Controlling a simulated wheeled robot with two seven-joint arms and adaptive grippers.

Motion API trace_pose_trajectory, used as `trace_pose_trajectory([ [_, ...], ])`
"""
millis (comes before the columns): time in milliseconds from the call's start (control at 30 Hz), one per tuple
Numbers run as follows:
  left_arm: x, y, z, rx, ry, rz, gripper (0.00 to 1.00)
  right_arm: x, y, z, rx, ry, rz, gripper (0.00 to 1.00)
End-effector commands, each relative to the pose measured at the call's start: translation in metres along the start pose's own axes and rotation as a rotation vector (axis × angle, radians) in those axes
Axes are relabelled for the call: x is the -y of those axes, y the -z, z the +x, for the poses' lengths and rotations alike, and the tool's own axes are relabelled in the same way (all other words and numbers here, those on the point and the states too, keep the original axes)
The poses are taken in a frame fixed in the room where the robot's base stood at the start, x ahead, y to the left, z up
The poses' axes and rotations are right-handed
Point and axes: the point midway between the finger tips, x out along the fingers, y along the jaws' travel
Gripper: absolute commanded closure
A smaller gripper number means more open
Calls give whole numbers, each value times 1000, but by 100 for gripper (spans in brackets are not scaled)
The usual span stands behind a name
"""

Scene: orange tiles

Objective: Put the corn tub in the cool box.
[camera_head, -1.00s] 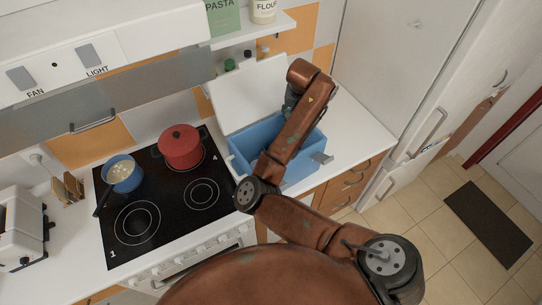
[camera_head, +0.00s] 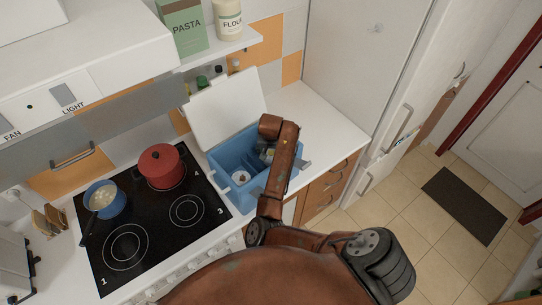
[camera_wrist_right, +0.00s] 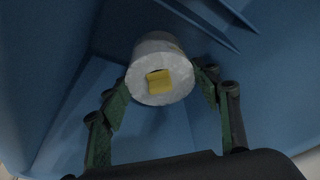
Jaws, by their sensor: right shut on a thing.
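The blue cool box (camera_head: 222,160) stands on the counter to the right of the hob, with its white lid (camera_head: 222,108) raised. My right gripper (camera_wrist_right: 165,80) reaches down inside the box and is shut on a pale grey round tub with a yellow square on its end, the corn tub (camera_wrist_right: 152,51). Blue box walls surround it in the right wrist view. In the head view my right arm partly hides the gripper and what it holds. My left gripper is not in view.
A small white round thing (camera_head: 240,176) shows inside the box at the left. A red pot (camera_head: 160,167) and a blue pan (camera_head: 104,199) stand on the black hob. The counter right of the box (camera_head: 325,130) is clear.

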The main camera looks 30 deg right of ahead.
Motion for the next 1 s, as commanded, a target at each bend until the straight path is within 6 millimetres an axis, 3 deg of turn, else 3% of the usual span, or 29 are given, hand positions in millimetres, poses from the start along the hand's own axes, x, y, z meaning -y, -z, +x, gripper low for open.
trace_pose_trajectory([
  [233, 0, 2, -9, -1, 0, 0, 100, -1, -9, 29, 0, -2, -1, 72],
  [633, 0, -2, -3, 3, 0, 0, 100, 0, -11, 36, -1, 1, 1, 72],
  [667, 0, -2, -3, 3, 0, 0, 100, 0, -12, 37, 1, 1, 2, 42],
  [900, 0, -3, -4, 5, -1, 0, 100, -1, -11, 36, 0, 0, 1, 25],
  [1000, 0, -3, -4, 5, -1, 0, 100, 0, -11, 36, 0, 0, 1, 25],
])
